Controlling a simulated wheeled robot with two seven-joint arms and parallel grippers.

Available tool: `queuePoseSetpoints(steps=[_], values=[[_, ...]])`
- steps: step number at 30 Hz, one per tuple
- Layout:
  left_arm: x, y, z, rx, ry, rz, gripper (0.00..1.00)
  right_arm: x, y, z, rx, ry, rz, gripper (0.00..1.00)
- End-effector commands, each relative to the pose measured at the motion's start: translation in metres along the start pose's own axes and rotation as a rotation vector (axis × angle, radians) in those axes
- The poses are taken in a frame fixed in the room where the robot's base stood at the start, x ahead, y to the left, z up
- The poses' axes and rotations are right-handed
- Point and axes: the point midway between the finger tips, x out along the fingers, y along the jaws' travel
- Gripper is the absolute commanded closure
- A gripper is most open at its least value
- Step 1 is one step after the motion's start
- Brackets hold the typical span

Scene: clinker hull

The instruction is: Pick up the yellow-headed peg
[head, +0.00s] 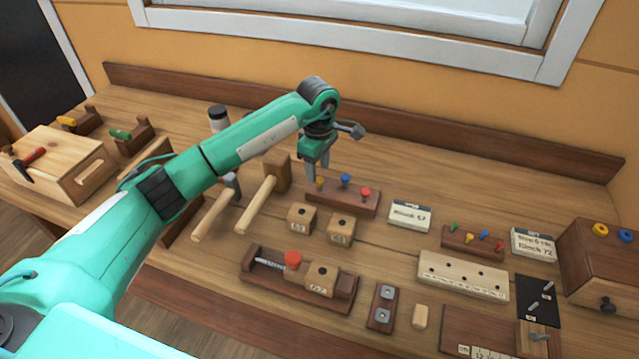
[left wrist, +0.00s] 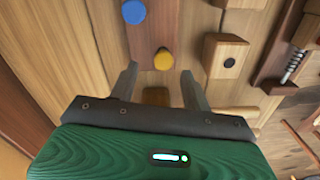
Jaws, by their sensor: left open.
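The yellow-headed peg (head: 320,184) stands at the left end of a dark wooden rack (head: 335,203), beside a blue-headed peg (head: 346,178) and a red-headed peg (head: 365,193). My left gripper (head: 318,171) is open and points down just above the yellow-headed peg, partly in front of it. In the left wrist view the yellow head (left wrist: 163,59) shows between and slightly beyond the open fingertips (left wrist: 160,68), with the blue head (left wrist: 134,12) farther out. Nothing is between the fingers that they touch. My right gripper is not in view.
A mallet (head: 277,172) lies left of the rack. Two wooden blocks with holes (head: 302,217) stand in front of it, and a label card (head: 410,216) to its right. A smaller rack (head: 472,243) with several coloured pegs is farther right. Bare bench lies behind.

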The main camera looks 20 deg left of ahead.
Motion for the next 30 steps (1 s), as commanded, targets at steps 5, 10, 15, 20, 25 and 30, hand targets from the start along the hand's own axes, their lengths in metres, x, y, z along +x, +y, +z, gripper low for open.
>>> queuePoseSetpoints(steps=[5,10,15,20,25,30], values=[[0.019,-0.004,0.005,0.001,-0.003,-0.004,0.51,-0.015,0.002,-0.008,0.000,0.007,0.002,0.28],[0.040,-0.004,0.005,0.000,-0.002,-0.002,0.51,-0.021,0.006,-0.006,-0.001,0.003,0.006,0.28],[0.047,-0.003,0.005,0.001,-0.001,0.000,0.51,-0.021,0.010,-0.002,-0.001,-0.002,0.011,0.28],[0.047,-0.003,0.005,0.001,-0.001,0.000,0.55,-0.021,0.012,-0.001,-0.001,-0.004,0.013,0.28],[0.047,-0.003,0.005,0.001,-0.001,0.000,0.89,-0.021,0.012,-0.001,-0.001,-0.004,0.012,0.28],[0.047,-0.003,0.004,0.000,-0.001,0.000,0.99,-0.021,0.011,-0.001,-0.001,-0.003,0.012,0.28]])
